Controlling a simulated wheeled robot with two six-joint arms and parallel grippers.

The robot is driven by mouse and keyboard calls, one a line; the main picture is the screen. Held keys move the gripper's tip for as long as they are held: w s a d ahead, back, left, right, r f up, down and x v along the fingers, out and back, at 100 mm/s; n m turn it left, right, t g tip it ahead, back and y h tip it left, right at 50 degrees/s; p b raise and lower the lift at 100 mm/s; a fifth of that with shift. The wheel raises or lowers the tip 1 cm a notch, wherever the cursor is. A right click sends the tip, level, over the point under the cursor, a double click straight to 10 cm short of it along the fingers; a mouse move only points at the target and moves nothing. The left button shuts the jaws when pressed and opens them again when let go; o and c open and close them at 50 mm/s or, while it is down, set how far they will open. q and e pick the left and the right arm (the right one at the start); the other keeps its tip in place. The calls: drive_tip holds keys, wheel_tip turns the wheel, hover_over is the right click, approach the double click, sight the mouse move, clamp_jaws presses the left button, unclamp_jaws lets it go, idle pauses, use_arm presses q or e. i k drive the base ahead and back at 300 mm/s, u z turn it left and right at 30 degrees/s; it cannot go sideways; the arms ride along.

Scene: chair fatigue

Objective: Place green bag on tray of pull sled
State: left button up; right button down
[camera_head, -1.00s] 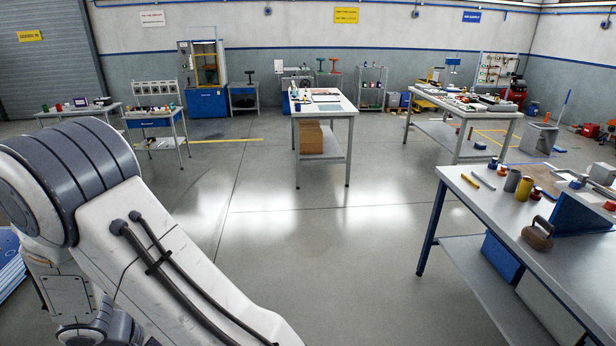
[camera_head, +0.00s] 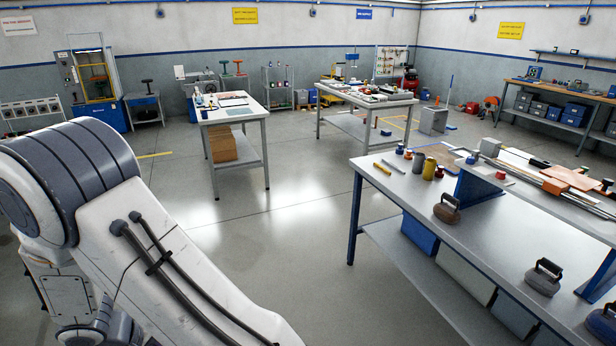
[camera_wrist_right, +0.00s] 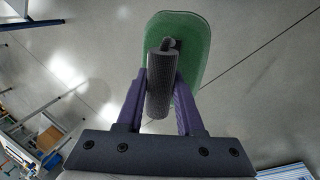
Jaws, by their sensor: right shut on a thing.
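In the right wrist view the green bag (camera_wrist_right: 190,35) hangs beyond my right gripper (camera_wrist_right: 161,82). My right gripper's purple fingers are shut on the bag's dark ribbed handle (camera_wrist_right: 158,100), one finger on each side. The bag is off the floor as far as I can tell, but its exact height is unclear. I cannot make out a pull sled or its tray in either current view. In the head view a large white and grey arm of mine comes in from the left, and its gripper is out of view.
A long grey workbench (camera_head: 330,205) with kettlebell-like weights (camera_head: 447,208) fills the right side. A white-topped table (camera_head: 225,115) and another worktable (camera_head: 345,95) stand farther back. The middle floor (camera_head: 290,230) is clear. A blue and white striped thing (camera_wrist_right: 288,172) shows at the wrist view's lower right.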

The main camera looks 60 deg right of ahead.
sight(571, 176)
drive_tip(key=z, duration=2.55)
